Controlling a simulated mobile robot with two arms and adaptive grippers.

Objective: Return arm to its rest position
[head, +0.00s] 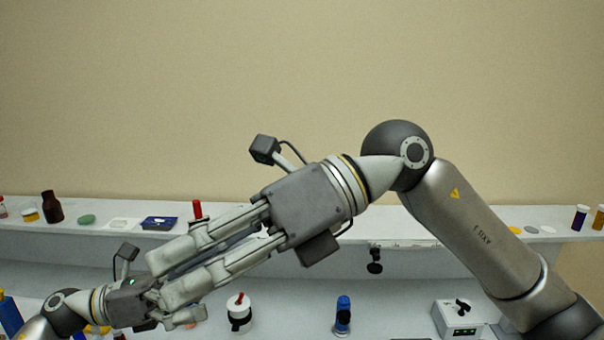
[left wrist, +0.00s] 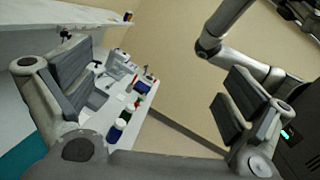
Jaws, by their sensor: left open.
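My right arm comes in from the right in the head view, and its gripper (head: 165,277) reaches down to the left above the bench. Its two fingers lie side by side with a narrow dark gap, and I see nothing held between them. My left gripper (head: 130,300) is low at the left in the head view, its fingers largely hidden behind the right gripper. In the left wrist view my left gripper (left wrist: 157,95) has its two fingers wide apart, with nothing between them.
A white shelf (head: 330,216) at the back bears a brown bottle (head: 52,207), a blue tray (head: 160,223) and small jars. On the bench below are a white, black-banded container (head: 239,312), a blue device (head: 343,316) and a white box (head: 458,319). The wall above is bare.

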